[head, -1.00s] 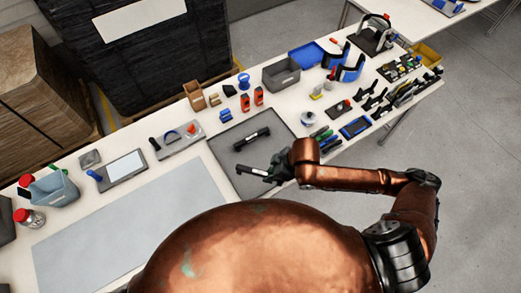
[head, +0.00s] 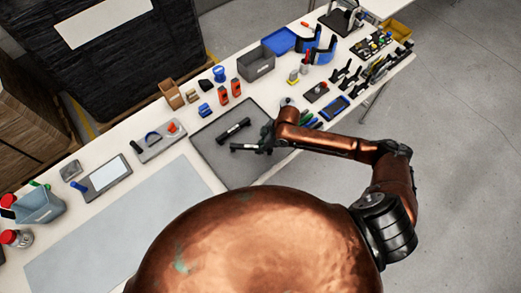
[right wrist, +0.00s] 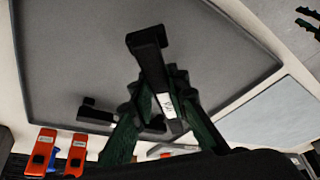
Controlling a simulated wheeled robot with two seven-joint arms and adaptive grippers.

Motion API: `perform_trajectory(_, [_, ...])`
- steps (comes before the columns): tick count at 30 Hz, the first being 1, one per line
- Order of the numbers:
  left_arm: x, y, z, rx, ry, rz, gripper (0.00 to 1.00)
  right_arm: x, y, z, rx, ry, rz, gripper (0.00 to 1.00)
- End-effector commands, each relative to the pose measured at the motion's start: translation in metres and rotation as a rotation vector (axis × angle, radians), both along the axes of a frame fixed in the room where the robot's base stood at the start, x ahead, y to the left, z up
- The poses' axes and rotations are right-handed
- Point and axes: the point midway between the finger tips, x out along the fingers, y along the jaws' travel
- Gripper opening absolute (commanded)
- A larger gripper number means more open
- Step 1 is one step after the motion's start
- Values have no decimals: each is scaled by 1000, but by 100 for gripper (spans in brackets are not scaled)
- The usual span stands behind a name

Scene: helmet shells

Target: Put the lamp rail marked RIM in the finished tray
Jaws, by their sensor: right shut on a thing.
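My right gripper (head: 264,145) is shut on a black lamp rail (head: 243,147) with a white label. In the right wrist view, my right gripper (right wrist: 160,88) grips this rail (right wrist: 150,55) between its two fingers; the label's marks are too small to read. A second black rail (head: 233,131) with a white label lies on the dark grey tray (head: 212,162), just beyond the held one. The held rail is over this tray; I cannot tell whether it touches. No tray wording is legible, so I cannot tell which is the finished tray. My left gripper is not in view.
A blue tray (head: 279,40) and a grey bin (head: 256,66) stand farther back. Orange-red blocks (head: 236,87) stand behind the grey tray. Tools and black parts crowd the table's right side. A pale mat (head: 125,225) to the left is clear.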

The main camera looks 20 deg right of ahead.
Motion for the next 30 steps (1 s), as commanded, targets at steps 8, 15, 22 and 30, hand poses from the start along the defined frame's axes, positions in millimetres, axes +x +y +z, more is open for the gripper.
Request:
perform_trajectory(8, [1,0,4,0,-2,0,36,3,-2,-32,-1,0,0,0])
perform_trajectory(15, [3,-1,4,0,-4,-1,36,3,-2,-35,-1,0,0,0])
perform_trajectory(22, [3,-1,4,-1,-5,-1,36,3,-2,-36,-2,1,0,24])
perform_trajectory(30, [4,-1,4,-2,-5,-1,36,3,-2,-36,-1,0,0,32])
